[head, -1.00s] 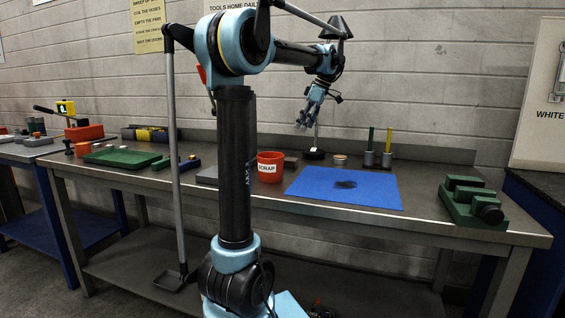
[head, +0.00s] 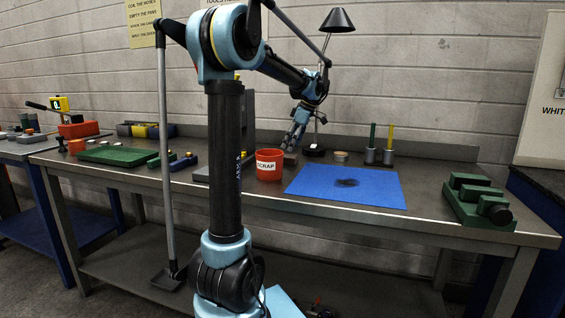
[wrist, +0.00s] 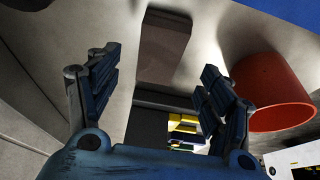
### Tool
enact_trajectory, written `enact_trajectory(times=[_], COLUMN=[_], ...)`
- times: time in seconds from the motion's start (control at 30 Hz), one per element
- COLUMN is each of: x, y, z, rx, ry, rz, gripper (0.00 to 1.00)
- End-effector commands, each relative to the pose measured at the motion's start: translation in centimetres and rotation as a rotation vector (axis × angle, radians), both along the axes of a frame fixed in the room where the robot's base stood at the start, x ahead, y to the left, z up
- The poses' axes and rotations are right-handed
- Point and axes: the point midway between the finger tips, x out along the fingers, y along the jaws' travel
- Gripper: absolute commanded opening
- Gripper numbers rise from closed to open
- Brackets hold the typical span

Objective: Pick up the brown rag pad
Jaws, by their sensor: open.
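The brown rag pad (wrist: 163,45) is a flat dark brown block lying on the bench top, seen ahead of my fingers in the wrist view. In the head view the pad (head: 291,159) shows small, just behind the red scrap bucket and partly hidden. My gripper (head: 290,147) is above the bench, close over the pad. In the wrist view my gripper (wrist: 160,65) is open, with its two fingers wide apart and nothing between them. The pad lies beyond the fingertips, roughly centred between them, and no contact shows.
The red scrap bucket (head: 269,166) stands close beside the pad; it also shows right of the fingers in the wrist view (wrist: 270,92). A blue mat (head: 315,183) with a dark smudge lies to the right. The lamp base (head: 315,151) and a round tin (head: 340,157) stand behind.

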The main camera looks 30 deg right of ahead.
Motion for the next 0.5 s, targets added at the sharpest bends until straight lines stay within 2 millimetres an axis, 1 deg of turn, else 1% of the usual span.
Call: enact_trajectory(times=[0.03,0.27,0.5], x=[0.2,0.6,1.9], y=[0.1,0.5,1.3], z=[-0.4,-1.6,-4.5], rx=[0.000,0.000,0.000], ry=[0.000,0.000,0.000], rz=[0.001,0.001,0.001], gripper=[0.73,0.73,0.73])
